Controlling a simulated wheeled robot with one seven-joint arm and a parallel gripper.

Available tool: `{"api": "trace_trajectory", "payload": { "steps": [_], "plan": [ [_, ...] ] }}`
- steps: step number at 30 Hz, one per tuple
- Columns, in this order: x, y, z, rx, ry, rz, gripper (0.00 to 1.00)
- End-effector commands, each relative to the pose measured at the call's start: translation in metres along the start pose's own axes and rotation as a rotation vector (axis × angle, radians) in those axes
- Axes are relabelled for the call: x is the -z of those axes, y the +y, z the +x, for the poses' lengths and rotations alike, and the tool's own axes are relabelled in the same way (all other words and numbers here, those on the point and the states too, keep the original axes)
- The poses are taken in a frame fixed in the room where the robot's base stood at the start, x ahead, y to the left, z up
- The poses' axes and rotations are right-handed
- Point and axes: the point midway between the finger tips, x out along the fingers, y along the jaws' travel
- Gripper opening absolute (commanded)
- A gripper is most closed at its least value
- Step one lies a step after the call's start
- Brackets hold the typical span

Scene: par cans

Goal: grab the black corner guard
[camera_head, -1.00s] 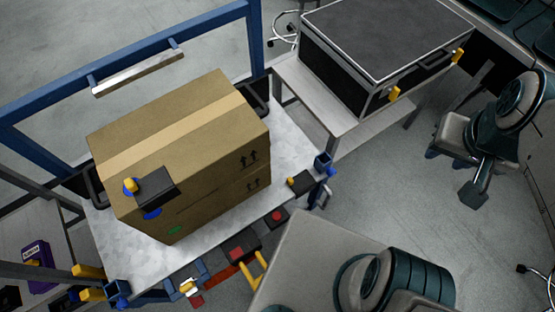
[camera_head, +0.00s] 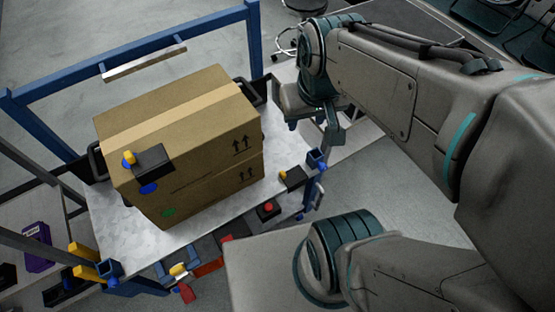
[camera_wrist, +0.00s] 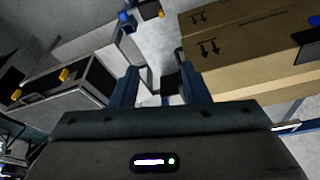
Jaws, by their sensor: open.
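A black angled piece (camera_head: 155,161) sits over the top front edge of a cardboard box, with a yellow knob and a blue disc beside it; it looks like the corner guard. In the wrist view it shows at the right edge (camera_wrist: 308,52). Another black frame-like piece (camera_head: 260,91) stands at the box's right end. My gripper (camera_head: 310,132) is open, right of the box and apart from the angled piece. In the wrist view a dark object (camera_wrist: 172,84) shows between the open fingers, beyond them; I cannot tell whether it touches them.
The cardboard box (camera_head: 215,130) stands on a pale cart top (camera_head: 118,228) with a blue frame (camera_head: 50,131). A small black block with yellow (camera_head: 292,178) and a red button (camera_head: 268,208) are at its front edge. A black case (camera_wrist: 70,88) lies left in the wrist view.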

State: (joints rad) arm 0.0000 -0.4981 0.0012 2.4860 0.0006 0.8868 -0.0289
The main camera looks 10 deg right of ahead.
Motion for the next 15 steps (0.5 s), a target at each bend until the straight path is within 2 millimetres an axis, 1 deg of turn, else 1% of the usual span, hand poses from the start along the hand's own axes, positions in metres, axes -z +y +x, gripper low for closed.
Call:
{"api": "trace_trajectory", "payload": {
  "steps": [1,2,5,6,8,9,10,11,12,14,15],
  "plan": [
    [0.002,0.002,0.026,-0.001,-0.021,-0.01,0.42],
    [0.004,0.002,0.038,-0.001,-0.031,-0.019,0.42],
    [0.015,0.002,0.083,0.002,-0.071,-0.059,0.42],
    [0.02,0.002,0.102,0.004,-0.088,-0.078,0.42],
    [0.026,0.002,0.132,0.007,-0.111,-0.105,0.42],
    [0.03,0.002,0.152,0.01,-0.13,-0.123,0.42],
    [0.033,0.002,0.167,0.012,-0.141,-0.138,0.42],
    [0.035,0.001,0.182,0.014,-0.152,-0.152,0.42],
    [0.038,0.001,0.203,0.018,-0.168,-0.168,0.42],
    [0.041,0.001,0.232,0.023,-0.189,-0.193,0.42],
    [0.043,0.001,0.251,0.026,-0.203,-0.209,0.42]
  ]
}}
